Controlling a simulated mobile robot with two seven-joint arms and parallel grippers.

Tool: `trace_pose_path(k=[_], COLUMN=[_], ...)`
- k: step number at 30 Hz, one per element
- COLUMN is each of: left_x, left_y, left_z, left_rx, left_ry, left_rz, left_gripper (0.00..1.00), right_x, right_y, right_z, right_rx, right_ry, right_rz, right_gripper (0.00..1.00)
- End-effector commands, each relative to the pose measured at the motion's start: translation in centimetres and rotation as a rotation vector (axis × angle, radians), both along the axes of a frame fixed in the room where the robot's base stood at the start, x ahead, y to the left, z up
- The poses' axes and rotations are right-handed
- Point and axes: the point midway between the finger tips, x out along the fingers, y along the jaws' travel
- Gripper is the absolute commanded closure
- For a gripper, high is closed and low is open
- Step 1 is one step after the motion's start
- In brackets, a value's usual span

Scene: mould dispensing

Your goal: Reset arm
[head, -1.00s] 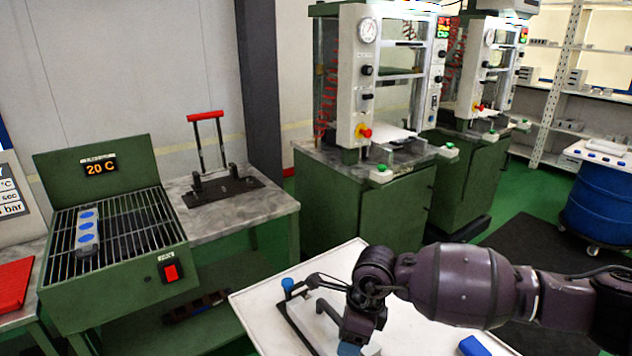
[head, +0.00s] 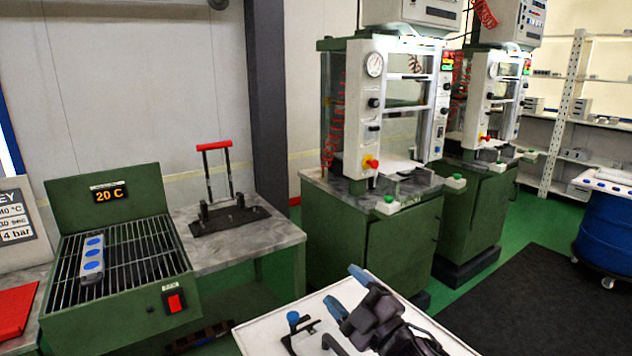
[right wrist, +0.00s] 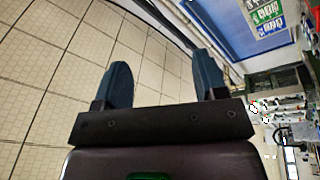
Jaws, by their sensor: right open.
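My right gripper (head: 346,290) is over the white table at the bottom of the head view, its blue fingertips pointing up and left. In the right wrist view its two blue fingers (right wrist: 163,82) stand apart with nothing between them. Behind them are a tiled surface and a blue panel with posters. My left gripper is not in view.
The white table (head: 262,335) bears a dark fixture with a blue knob (head: 293,318). A green grill unit (head: 108,195) showing 20 C holds a grey mould (head: 92,260). A red-handled press (head: 229,212) and green machines (head: 372,235) stand behind. A blue drum (head: 606,237) is at right.

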Motion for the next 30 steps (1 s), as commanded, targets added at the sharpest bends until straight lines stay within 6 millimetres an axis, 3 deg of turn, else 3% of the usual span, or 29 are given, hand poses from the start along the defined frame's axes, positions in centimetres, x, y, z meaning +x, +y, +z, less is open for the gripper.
trace_pose_path(k=[1, 8, 14, 18, 24, 30], left_x=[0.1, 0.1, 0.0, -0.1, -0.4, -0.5], left_y=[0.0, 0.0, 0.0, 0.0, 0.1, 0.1], left_z=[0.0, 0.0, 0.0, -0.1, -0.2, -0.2], left_rx=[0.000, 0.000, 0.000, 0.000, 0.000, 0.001], left_ry=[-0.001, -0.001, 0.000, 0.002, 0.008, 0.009], left_rz=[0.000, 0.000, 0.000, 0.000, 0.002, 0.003], left_gripper=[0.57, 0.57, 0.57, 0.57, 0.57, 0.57], right_x=[-0.2, -2.6, -7.6, -12.2, -19.6, -24.2], right_y=[-1.8, -8.9, -14.4, -17.9, -21.4, -22.0], right_z=[-2.0, -10.4, -17.6, -22.0, -27.4, -30.1], right_rx=[0.063, 0.302, 0.467, 0.546, 0.585, 0.588], right_ry=[0.098, 0.471, 0.703, 0.808, 0.927, 1.005], right_rz=[-0.051, -0.248, -0.401, -0.510, -0.660, -0.721], right_gripper=[0.35, 0.35, 0.35, 0.35, 0.35, 0.35])
